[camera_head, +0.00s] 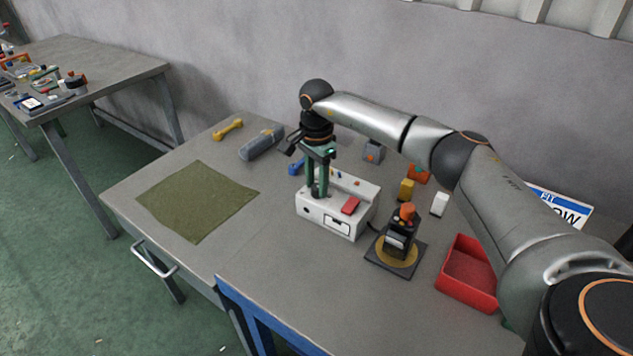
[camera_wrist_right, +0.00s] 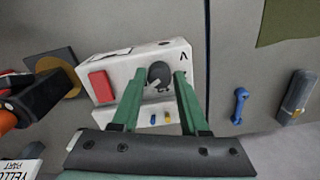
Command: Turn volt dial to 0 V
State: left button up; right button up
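A white instrument box (camera_head: 340,207) stands on the grey table, with a red block or button on its top. In the right wrist view the box (camera_wrist_right: 120,68) carries a dark round dial (camera_wrist_right: 160,73) with a pale mark, beside a printed "V". The dial's setting is too small to read. My right gripper (camera_head: 316,188) points down over the box's left part. Its green fingers (camera_wrist_right: 160,88) are open, one on each side of the dial in that view; I cannot tell whether they touch it. In the head view they mostly hide the dial. My left gripper is out of view.
A device on a black base (camera_head: 411,264) stands close right of the box. A red tray (camera_head: 467,276) lies further right. A blue wrench-like piece (camera_wrist_right: 239,105) and grey cylinder (camera_head: 262,145) lie beyond the box. The green cloth (camera_head: 197,200) leaves flat room left.

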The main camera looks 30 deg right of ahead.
aim_at(317, 187)
jog(key=o, duration=0.3)
notch_tip(317, 187, up, 12)
jog(key=b, duration=0.1)
jog(key=shift+r, duration=0.25)
dwell(0.7)
